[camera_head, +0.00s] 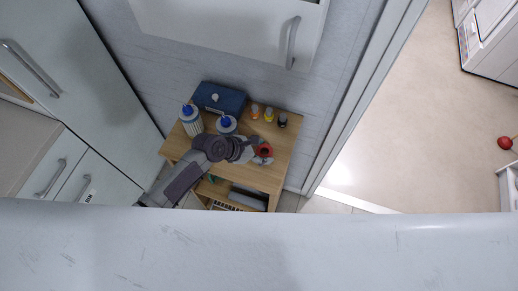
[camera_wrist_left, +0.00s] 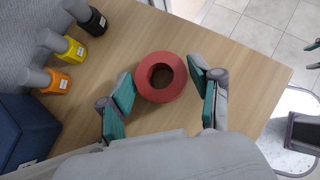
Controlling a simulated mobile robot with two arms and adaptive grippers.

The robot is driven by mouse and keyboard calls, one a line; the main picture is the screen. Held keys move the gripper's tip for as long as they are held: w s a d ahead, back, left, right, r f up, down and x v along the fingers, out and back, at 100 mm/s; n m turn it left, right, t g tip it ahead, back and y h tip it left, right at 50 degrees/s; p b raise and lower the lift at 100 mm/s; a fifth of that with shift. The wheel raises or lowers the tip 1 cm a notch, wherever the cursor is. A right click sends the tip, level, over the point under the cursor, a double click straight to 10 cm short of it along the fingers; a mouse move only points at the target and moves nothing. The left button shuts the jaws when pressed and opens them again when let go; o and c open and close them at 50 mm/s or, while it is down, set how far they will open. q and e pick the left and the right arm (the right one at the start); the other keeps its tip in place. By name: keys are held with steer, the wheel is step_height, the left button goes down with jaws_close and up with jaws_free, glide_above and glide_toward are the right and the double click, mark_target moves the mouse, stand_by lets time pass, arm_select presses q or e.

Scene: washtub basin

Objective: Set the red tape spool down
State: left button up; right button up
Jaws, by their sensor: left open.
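The red tape spool (camera_wrist_left: 143,87) lies flat on the wooden table top (camera_wrist_left: 225,65), with its hole facing up. My left gripper (camera_wrist_left: 160,102) is open, with one green-padded finger on each side of the spool. The pads appear apart from the spool; exact contact at the left finger is hard to tell. In the head view my left gripper (camera_head: 258,153) is over the right part of the table.
Small bottles with orange (camera_wrist_left: 57,82), yellow (camera_wrist_left: 70,48) and black (camera_wrist_left: 92,20) bodies stand along the wall. A blue box (camera_head: 220,98) and two blue-capped bottles (camera_head: 190,120) stand at the table's back left. Bare wood surrounds the spool towards the table's edge.

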arm_select(q)
steer(key=v, duration=1.2)
steer(key=shift+r, duration=0.15)
